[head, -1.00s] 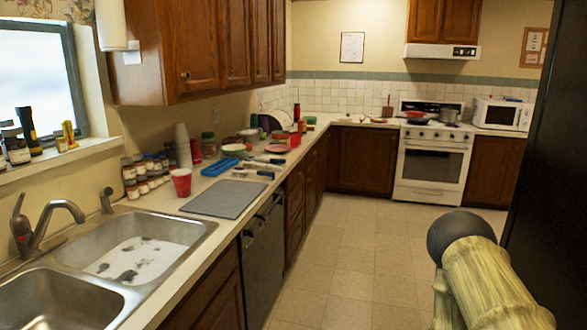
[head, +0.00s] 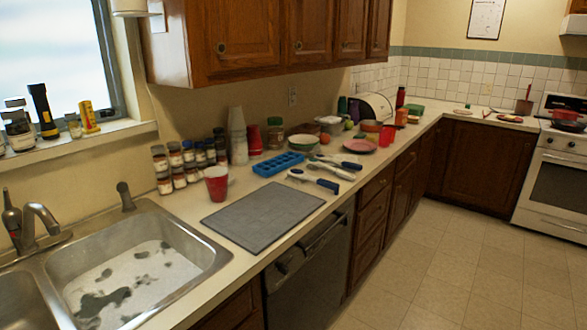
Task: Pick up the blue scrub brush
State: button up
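Several brush-like tools with dark blue handles lie close together on the counter, in the middle of the head view. The nearest (head: 314,180) has a pale head at its left end and a dark blue handle pointing right. A second (head: 331,169) lies just behind it, with a light-coloured part and a dark blue handle end. A third (head: 343,162) lies behind that. They are too small to tell which is the blue scrub brush. My gripper is not in view.
A grey mat (head: 262,215) lies in front of the tools, with a blue tray (head: 277,164) and a red cup (head: 217,184) to their left. Jars and cups line the wall. The sink (head: 215,262) is at lower left. The floor (head: 430,260) at right is clear.

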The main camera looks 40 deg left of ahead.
aim_at(292, 174)
jog(key=u, duration=0.65)
jog(key=i, duration=1)
jog(key=u, duration=0.75)
